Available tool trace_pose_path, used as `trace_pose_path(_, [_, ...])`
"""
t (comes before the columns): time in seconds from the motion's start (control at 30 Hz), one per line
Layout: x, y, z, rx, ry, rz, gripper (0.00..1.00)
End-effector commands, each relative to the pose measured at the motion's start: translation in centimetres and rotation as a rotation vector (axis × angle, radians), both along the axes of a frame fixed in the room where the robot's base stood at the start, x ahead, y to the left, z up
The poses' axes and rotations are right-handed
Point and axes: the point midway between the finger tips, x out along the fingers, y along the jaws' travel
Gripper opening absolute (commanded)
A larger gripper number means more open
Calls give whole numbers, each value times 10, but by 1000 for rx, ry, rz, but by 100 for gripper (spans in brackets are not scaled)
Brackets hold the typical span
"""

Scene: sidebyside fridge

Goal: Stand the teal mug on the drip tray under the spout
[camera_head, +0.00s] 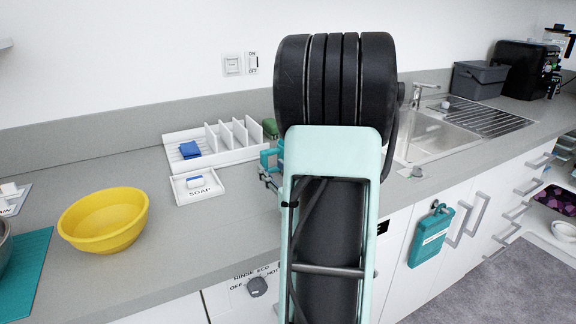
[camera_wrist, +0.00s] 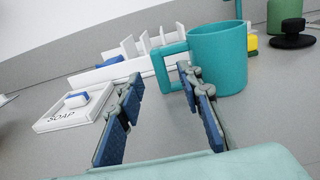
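The teal mug (camera_wrist: 220,58) stands upright on the counter in the wrist view, with its handle (camera_wrist: 168,66) toward the left. My gripper (camera_wrist: 165,95) is open, its two blue-padded fingers apart. The handle shows beyond the gap between the fingers, and the right finger overlaps the mug's left side in the picture; I cannot tell whether they touch. In the head view my arm hides most of this area; only small teal parts (camera_head: 270,163) show beside it. A black machine (camera_head: 526,68) stands far right past the sink; no drip tray or spout can be made out.
A soap dish (camera_head: 198,187) and a white slotted rack (camera_head: 215,145) are left of my arm. A yellow bowl (camera_head: 104,220) is farther left. The sink (camera_head: 440,130) and a grey bin (camera_head: 479,80) lie right. A black knob-like object (camera_wrist: 292,38) is right of the mug.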

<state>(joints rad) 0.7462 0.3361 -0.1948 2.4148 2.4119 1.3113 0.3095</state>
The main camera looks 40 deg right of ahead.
Motion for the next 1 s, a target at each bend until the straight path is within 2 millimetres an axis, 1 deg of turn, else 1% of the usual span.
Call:
trace_pose_path(0.03, [10,-1,-1,-1,0,5,33])
trace_pose_path(0.1, [22,-4,-1,0,0,3,33])
trace_pose_path(0.23, [39,-8,-1,0,1,3,33])
trace_pose_path(0.37, [46,-10,0,0,0,2,33])
trace_pose_path(0.57, [46,-10,0,0,0,1,33])
trace_pose_path(0.87, [46,-10,0,0,0,1,1])
trace_pose_path(0.9, [46,-10,0,0,0,1,0])
trace_pose_path(1.0, [46,-10,0,-1,0,1,0])
